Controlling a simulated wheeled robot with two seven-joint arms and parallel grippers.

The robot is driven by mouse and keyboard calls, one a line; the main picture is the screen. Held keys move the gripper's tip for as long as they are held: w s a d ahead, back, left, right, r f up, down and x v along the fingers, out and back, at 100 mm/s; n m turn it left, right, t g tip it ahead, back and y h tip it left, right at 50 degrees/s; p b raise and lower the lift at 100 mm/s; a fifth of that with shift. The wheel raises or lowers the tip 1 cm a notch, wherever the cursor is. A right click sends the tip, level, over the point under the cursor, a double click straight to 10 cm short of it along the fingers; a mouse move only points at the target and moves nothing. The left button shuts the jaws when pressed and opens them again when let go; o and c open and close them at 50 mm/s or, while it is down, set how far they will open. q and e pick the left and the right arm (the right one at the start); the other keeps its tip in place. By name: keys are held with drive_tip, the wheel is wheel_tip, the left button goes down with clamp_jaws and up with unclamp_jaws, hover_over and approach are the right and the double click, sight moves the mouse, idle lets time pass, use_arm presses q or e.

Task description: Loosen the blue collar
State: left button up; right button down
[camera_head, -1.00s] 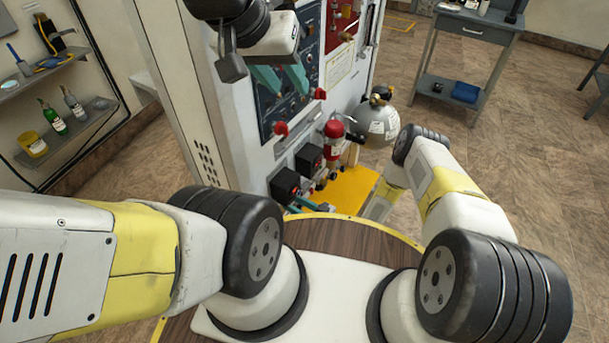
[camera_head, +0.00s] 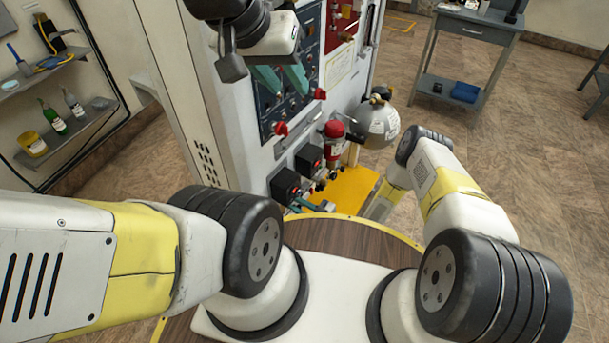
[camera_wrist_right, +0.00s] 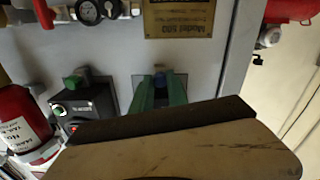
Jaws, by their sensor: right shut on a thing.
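In the right wrist view, the blue collar (camera_wrist_right: 160,78) shows as a small dark blue part low on the grey panel. The green fingers of my right gripper (camera_wrist_right: 158,92) are shut on it, one on each side, and hide most of it. In the head view, my right gripper (camera_head: 303,202) shows only as a bit of teal low at the panel's foot, and I cannot make out the collar there. My left gripper (camera_head: 281,79) hangs higher, in front of the dark blue panel, with its teal fingers apart and nothing seen between them.
Black boxes with red parts (camera_head: 286,184) and a red cylinder (camera_head: 334,142) stand close to my right gripper. A grey gas cylinder (camera_head: 378,122) is at the panel's right. A green knob (camera_wrist_right: 76,80) is left of the collar. The floor on the right is open before a table (camera_head: 470,45).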

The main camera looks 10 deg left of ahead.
idle(0.3)
drive_tip(key=c, duration=1.3)
unclamp_jaws()
drive_tip(key=shift+d, duration=0.15)
drive_tip(key=v, duration=0.7)
drive_tip(key=shift+s+d, duration=0.15)
drive_tip(key=shift+d, duration=0.1)
